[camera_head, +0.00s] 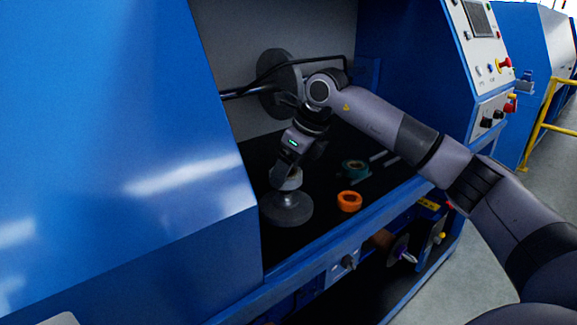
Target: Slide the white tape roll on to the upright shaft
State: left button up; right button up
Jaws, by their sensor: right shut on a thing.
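The white tape roll (291,180) is in my right gripper (286,176), inside the blue machine's recess. My right gripper points downward and is shut on the roll. The roll is right above a grey round disc (287,208) on the black floor of the recess. I cannot tell whether the roll touches the disc. The upright shaft is not clearly visible; the roll and gripper cover the middle of the disc. My left gripper is not in view.
An orange tape roll (349,201) and a teal tape roll (355,169) lie to the right on the black floor. A large grey disc (279,84) with a horizontal bar stands behind my right wrist. The blue front edge (352,238) and the left blue panel (130,160) bound the recess.

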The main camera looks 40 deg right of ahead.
aim_at(289, 199)
jog(key=shift+f+b, duration=0.5)
jog(key=shift+f, duration=0.7)
jog(key=shift+f, duration=0.15)
dwell(0.4)
jog(key=shift+f+b, duration=0.5)
jog(key=shift+f, duration=0.5)
jog(key=shift+s+f, duration=0.15)
jog(key=shift+f, duration=0.1)
jog(key=o, duration=1.1)
jog(key=shift+f, duration=0.1)
